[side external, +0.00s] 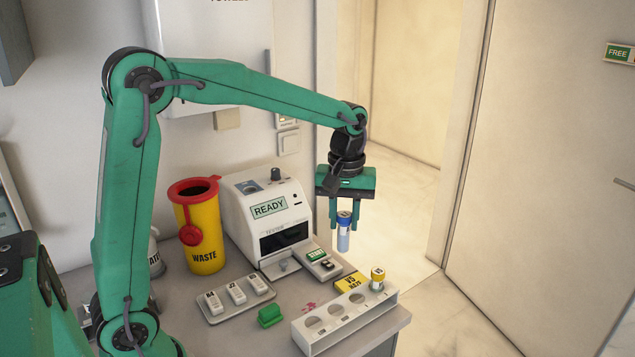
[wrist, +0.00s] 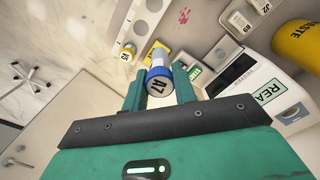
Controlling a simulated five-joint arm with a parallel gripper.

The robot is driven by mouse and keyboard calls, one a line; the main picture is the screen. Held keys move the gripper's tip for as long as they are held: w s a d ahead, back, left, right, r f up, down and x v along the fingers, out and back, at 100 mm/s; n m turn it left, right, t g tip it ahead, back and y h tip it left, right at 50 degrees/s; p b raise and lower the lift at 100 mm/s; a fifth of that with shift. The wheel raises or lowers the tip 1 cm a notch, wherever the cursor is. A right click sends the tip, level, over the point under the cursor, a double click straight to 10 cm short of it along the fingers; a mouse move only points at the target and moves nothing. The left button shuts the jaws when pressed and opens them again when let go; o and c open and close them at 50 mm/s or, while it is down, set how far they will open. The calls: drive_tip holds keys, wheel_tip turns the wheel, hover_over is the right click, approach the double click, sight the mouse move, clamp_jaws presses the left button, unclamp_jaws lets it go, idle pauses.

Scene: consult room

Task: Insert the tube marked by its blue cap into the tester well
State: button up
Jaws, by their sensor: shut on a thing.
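My gripper (side external: 345,222) is shut on the blue-capped tube (side external: 343,238) and holds it upright in the air, above and behind the white rack. In the wrist view the blue cap (wrist: 159,72) sits between the fingers, with its round top marked A7. The white tester (side external: 240,219) stands left of my gripper, its screen showing READY. A round blue-grey spot (side external: 249,187), perhaps the well, shows on its top; I cannot tell its depth. The tester also shows in the wrist view (wrist: 285,110), right of the tube. The tube is apart from the tester.
The white rack (side external: 335,339) at the counter's front right holds a yellow-capped tube (side external: 377,275); its other holes look empty. A yellow block (side external: 350,282), a green piece (side external: 270,316) and a tray of labelled white pieces (side external: 215,318) lie nearby. A yellow waste bin (side external: 205,240) stands left of the tester.

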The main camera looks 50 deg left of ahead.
drive_tip(key=s+a+r+n, duration=0.2)
drive_tip(key=a, duration=0.8)
drive_tip(key=s+a+r+n, duration=0.2)
drive_tip(key=a, duration=0.8)
drive_tip(key=s+a+r+n, duration=0.2)
drive_tip(key=a+r, duration=0.1)
drive_tip(key=a, duration=0.7)
drive_tip(key=shift+a, duration=0.25)
drive_tip(key=shift+s+f, duration=0.1)
drive_tip(key=shift+f, duration=0.1)
drive_tip(key=shift+f, duration=1)
drive_tip(key=shift+f, duration=2.6)
drive_tip(key=o, duration=1)
